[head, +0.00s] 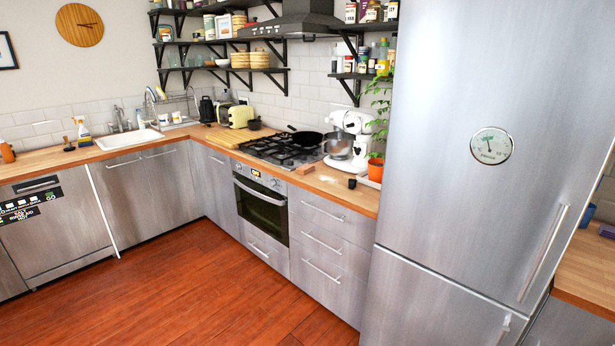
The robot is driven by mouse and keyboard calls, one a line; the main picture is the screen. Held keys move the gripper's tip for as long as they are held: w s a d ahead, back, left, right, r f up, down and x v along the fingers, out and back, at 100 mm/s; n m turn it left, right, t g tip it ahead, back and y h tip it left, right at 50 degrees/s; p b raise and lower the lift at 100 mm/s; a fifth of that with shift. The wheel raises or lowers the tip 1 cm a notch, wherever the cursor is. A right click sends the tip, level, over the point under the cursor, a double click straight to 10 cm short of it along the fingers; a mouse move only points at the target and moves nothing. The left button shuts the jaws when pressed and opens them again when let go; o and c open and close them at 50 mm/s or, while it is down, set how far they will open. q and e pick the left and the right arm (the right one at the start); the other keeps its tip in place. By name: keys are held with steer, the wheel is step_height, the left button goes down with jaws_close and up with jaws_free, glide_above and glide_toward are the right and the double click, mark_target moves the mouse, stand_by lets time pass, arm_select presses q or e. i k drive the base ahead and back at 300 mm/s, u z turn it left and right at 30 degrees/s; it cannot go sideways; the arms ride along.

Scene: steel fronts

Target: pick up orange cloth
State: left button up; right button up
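I cannot make out an orange cloth anywhere in the head view. Neither of my grippers is in view. The orange things I see are an orange bottle (7,152) at the far left end of the counter and an orange plant pot (375,169) beside the fridge. Neither looks like a cloth.
A wooden counter (55,159) runs along the walls, with a sink (128,139), a stove (282,149) and a white mixer (350,140). A tall steel fridge (455,110) blocks the right. Another wooden counter (590,262) is at the far right. The wooden floor (190,290) is clear.

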mark_target(306, 168)
steer(key=u, duration=0.5)
steer(key=i, duration=0.9)
steer(key=u, duration=0.4)
steer(key=i, duration=1.2)
steer(key=z, duration=0.6)
steer(key=i, duration=0.7)
steer(key=z, duration=1.3)
steer(key=i, duration=0.5)
steer(key=z, duration=0.5)
